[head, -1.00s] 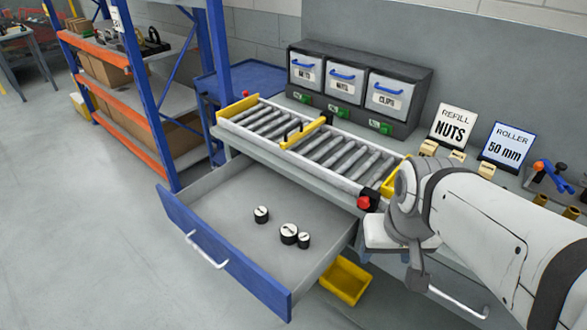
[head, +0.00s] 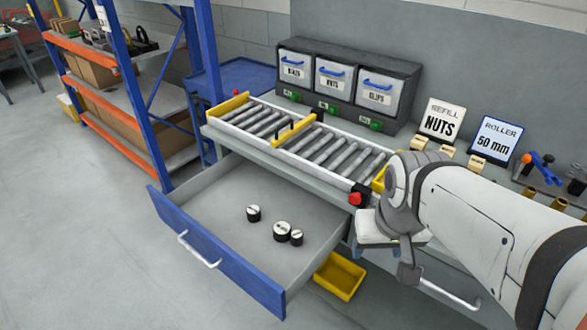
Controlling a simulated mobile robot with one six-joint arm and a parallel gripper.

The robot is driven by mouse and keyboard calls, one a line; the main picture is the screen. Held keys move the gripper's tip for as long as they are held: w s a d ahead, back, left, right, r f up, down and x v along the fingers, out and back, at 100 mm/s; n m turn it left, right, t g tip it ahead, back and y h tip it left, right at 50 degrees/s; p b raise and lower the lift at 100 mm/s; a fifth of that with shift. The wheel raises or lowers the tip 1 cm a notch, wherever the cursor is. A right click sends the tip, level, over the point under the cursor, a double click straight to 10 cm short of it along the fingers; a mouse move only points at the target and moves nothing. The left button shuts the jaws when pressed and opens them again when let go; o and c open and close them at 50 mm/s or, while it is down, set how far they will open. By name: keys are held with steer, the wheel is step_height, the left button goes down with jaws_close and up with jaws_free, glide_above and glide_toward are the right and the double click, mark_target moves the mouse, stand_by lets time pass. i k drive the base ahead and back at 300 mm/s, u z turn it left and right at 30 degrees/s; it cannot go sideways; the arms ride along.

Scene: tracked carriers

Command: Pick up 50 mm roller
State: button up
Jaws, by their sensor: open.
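Three short black rollers with white marked tops stand in an open blue-fronted drawer. One roller (head: 254,214) is apart at the left. A larger-looking roller (head: 282,231) and a smaller one (head: 296,238) stand close together to its right. Their top markings are too small to read. A card (head: 495,141) on the bench reads "ROLLER 50 mm". My gripper (head: 404,268) is right of the drawer (head: 225,207), below the bend of my white arm, well apart from the rollers. It is open, small in view and partly hidden by the arm; no held thing shows.
A roller conveyor (head: 318,148) with yellow stops runs along the bench above the drawer. A yellow bin (head: 340,276) is below the drawer's right side. Labelled bins (head: 333,78) and a "REFILL NUTS" card (head: 440,120) stand behind. The floor at left is clear.

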mark_target(253, 212)
steer(key=z, duration=0.25)
steer(key=k, duration=0.85)
steer(key=u, duration=0.7)
steer(key=i, duration=1)
steer(key=u, duration=0.05)
